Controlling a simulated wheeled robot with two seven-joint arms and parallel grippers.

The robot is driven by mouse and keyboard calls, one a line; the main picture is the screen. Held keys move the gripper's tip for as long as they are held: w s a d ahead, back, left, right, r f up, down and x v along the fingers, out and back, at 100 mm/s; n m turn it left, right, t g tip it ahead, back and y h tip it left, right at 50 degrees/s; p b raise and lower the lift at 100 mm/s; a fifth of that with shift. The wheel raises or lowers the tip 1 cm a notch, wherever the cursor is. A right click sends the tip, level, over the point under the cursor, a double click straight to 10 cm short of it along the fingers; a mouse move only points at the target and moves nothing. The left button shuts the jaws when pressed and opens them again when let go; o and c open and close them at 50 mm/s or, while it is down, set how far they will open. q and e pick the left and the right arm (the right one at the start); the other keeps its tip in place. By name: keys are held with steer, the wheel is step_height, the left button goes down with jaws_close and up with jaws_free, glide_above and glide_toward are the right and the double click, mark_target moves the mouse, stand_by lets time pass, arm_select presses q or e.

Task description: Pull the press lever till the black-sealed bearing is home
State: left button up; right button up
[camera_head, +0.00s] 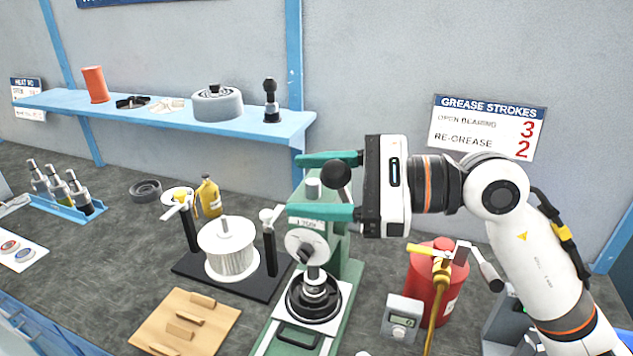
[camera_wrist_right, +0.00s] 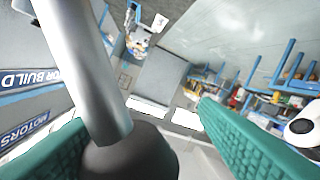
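The green bearing press (camera_head: 350,272) stands at the centre of the bench. Its ram (camera_head: 314,272) reaches down to a dark ring-shaped part (camera_head: 312,298) on a white plate; I cannot tell how deep the bearing sits. The lever's dark round knob (camera_head: 337,175) is between the green fingers of my right gripper (camera_head: 328,186). Those fingers are apart, and a gap shows below the knob. In the right wrist view, the silver lever rod (camera_wrist_right: 92,70) and knob (camera_wrist_right: 130,155) lie between the spread fingers. My left gripper is not in view.
A wire spool (camera_head: 228,250) on a black stand and a wooden block board (camera_head: 185,322) are left of the press. A red canister (camera_head: 432,285) and a small grey display box (camera_head: 402,317) are close on its right. A blue shelf (camera_head: 170,117) hangs behind.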

steer(key=s+d+r+b, duration=0.1)
steer(key=d+b, duration=0.2)
steer(key=d, duration=0.8)
steer(key=shift+s+d+r+b, duration=0.2)
steer(key=shift+s+d+b, duration=0.15)
steer(key=shift+s+d, duration=0.05)
